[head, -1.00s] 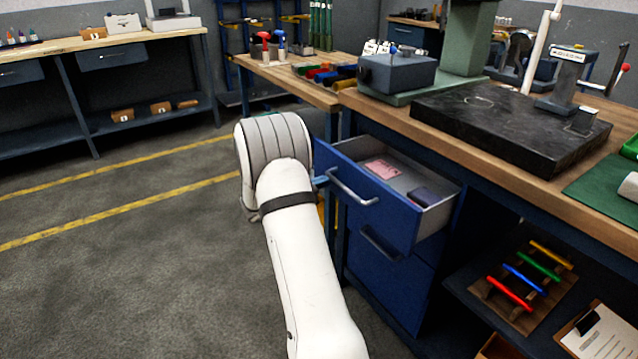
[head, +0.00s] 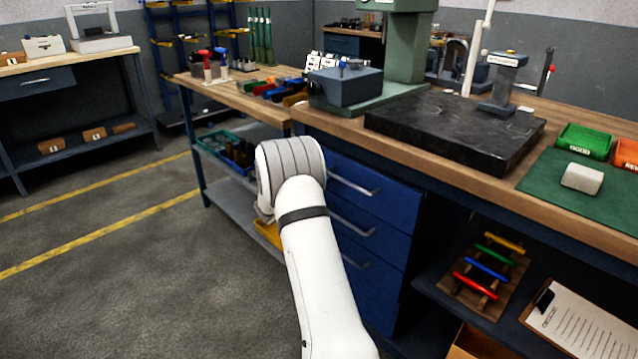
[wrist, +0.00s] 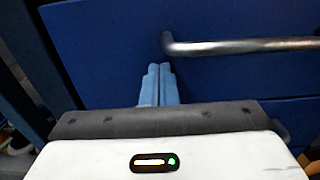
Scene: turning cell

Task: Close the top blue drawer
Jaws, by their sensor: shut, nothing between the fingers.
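The top blue drawer (head: 368,180) is under the wooden bench top, and its front looks level with the drawers below it. Its grey bar handle (head: 352,183) also shows in the wrist view (wrist: 240,45). My gripper (wrist: 159,70) is shut and empty, its two light-blue fingers together. The fingertips are at the blue drawer front, just below and left of the handle's left end; I cannot tell whether they touch. In the head view my white arm hides the gripper and the left part of the drawers.
Two more blue drawers (head: 370,240) with bar handles lie below. The bench top (head: 450,168) overhangs them. To the right is an open shelf with a coloured tool rack (head: 487,272) and a clipboard (head: 580,318). Open floor (head: 130,290) lies to the left.

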